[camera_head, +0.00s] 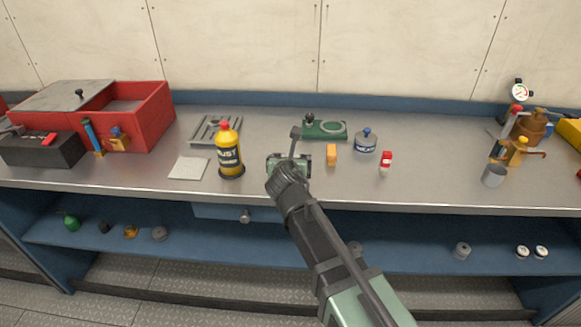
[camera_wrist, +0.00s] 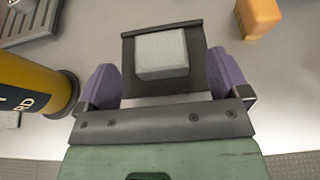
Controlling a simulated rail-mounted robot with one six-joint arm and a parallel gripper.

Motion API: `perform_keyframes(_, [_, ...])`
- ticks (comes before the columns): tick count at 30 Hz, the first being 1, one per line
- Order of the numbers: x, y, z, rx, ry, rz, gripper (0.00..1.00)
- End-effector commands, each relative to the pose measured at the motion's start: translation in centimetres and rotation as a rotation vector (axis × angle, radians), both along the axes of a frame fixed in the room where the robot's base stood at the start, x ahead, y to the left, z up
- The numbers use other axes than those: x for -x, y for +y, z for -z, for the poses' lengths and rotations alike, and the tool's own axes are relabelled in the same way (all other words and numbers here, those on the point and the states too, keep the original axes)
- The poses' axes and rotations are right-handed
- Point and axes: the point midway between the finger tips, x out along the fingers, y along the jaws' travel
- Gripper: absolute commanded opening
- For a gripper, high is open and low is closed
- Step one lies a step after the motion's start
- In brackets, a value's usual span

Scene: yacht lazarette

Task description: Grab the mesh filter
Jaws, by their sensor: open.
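My gripper (camera_head: 289,164) is low over the middle of the bench. In the wrist view my gripper (camera_wrist: 166,82) is open, with one purple finger on each side. Between and just beyond the fingers is a dark plate with a textured light grey block, which looks like the mesh filter (camera_wrist: 162,54). The fingers stand apart from the grey block, with a gap on both sides. I cannot tell the height of the fingers over it. In the head view my gripper and arm hide this spot.
A small orange block (camera_head: 331,154) is close right. A green device (camera_head: 325,129) and a grey slotted tray (camera_head: 214,130) lie behind. A grey pad (camera_head: 188,168) lies left, and a red toolbox (camera_head: 140,118) farther left.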

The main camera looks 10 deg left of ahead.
Motion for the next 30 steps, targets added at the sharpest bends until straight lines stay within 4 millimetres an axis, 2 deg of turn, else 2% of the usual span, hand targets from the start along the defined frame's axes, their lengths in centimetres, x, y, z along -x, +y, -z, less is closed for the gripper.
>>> perform_keyframes(4, [-0.9, 0.2, 0.5, -0.001, 0.0, 0.001, 0.94])
perform_keyframes(11, [-4.6, 0.8, 2.1, 0.0, 0.001, 0.001, 0.94])
perform_keyframes(17, [-4.7, 0.7, 1.9, 0.0, 0.001, 0.001, 0.94])
perform_keyframes(20, [-4.6, 0.7, 1.9, 0.0, 0.001, 0.001, 0.81])
perform_keyframes(30, [-4.6, 0.7, 1.9, 0.0, 0.001, 0.001, 0.29])
